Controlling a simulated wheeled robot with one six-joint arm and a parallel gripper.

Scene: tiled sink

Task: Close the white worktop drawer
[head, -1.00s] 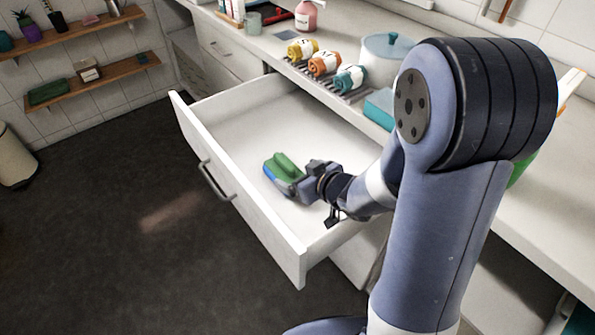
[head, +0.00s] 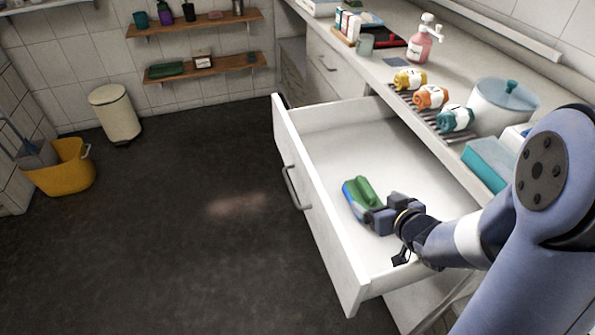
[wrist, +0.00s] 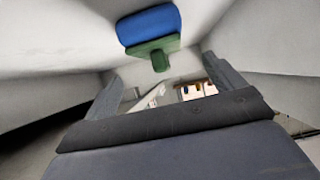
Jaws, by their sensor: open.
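The white worktop drawer (head: 322,227) is pulled far out from under the counter in the head view, with a grey bar handle (head: 293,187) on its front. A green and blue object (head: 362,195) is inside it, beyond my gripper's fingers. My gripper (head: 377,216) is over the drawer's inside, near its front end, and is open. In the wrist view the blue and green object (wrist: 150,27) shows above and between the two fingers, apart from them. Whether my gripper touches the drawer cannot be told.
The worktop (head: 385,68) above carries rolled towels (head: 430,97) on a rack, a white pot (head: 500,105), a teal box (head: 488,163) and a pink soap bottle (head: 420,45). A yellow bucket (head: 62,170) and a bin (head: 115,113) stand far left. The dark floor before the drawer is clear.

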